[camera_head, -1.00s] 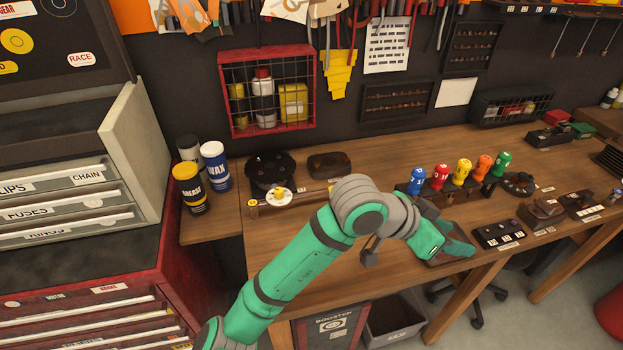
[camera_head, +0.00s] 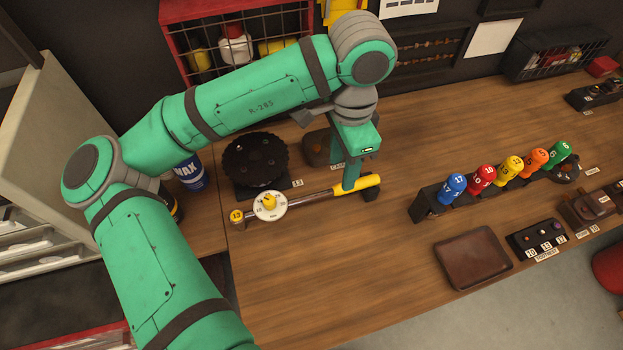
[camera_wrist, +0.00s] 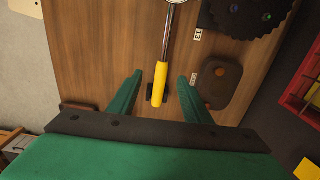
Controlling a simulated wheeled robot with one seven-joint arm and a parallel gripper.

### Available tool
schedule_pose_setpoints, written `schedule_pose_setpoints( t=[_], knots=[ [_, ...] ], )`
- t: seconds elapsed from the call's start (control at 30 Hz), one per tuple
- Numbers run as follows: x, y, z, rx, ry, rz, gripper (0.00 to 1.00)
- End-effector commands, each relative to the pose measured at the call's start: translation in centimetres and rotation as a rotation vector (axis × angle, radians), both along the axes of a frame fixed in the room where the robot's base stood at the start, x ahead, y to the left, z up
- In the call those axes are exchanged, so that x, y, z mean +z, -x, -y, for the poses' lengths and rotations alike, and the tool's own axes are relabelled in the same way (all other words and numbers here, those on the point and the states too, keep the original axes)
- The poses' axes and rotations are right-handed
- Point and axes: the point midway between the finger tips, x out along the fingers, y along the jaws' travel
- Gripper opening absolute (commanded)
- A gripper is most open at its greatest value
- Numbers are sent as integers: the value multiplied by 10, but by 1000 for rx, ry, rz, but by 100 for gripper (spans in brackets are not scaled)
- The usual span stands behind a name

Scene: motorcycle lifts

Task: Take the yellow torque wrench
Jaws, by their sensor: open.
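The yellow torque wrench lies across the wooden bench, with its yellow handle (camera_head: 357,185) at the right, a metal shaft, and a round white dial (camera_head: 270,206) near its left end. My gripper (camera_head: 352,180) reaches down over the yellow handle in the head view. In the wrist view the open jaws of my gripper (camera_wrist: 158,85) stand on either side of the yellow handle (camera_wrist: 164,84), with clear gaps to it. Whether the fingertips are down at handle height I cannot tell. A small black support (camera_head: 371,194) sits by the handle end.
A black toothed disc (camera_head: 254,160) and a brown part (camera_head: 318,150) lie just behind the wrench. A rack of coloured numbered handles (camera_head: 430,201) and a brown leather tray (camera_head: 472,258) stand to the right. The bench front is bare.

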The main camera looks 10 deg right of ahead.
Motion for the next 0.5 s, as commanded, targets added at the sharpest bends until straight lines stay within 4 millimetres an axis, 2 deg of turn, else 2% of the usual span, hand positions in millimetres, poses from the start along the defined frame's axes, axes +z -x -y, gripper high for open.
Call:
schedule_pose_setpoints(
  t=[0.23,0.5],
  knots=[
    [-36,0,0,-1,-2,-2,45],
    [-55,-1,-1,-2,1,-1,45]
  ],
)
